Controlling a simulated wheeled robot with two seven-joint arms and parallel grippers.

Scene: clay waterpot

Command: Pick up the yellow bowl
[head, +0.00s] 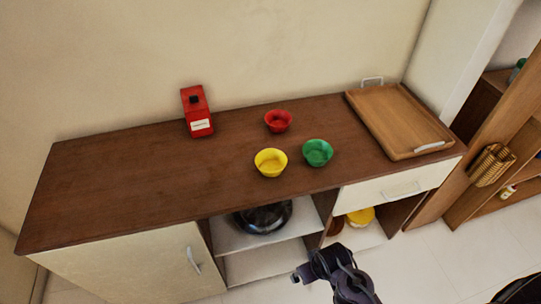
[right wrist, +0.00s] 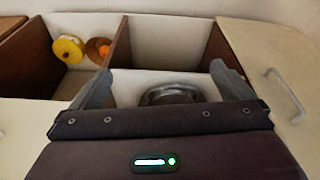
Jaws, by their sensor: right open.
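The yellow bowl (head: 271,162) stands upright and empty on the brown cabinet top, near its front edge. A green bowl (head: 317,152) stands close to its right and a red bowl (head: 278,121) stands behind it. My right gripper (head: 299,275) is in front of the cabinet, below the top and well away from the yellow bowl. In the right wrist view its two fingers (right wrist: 165,85) are spread with nothing held between them. The yellow bowl does not show in that view. My left gripper is not in view.
A red box (head: 197,111) stands at the back and a wooden tray (head: 398,120) lies at the right end. A dark round pot (head: 263,216) and a yellow container (head: 360,216) sit in the open compartments below. The cabinet top's left part is clear.

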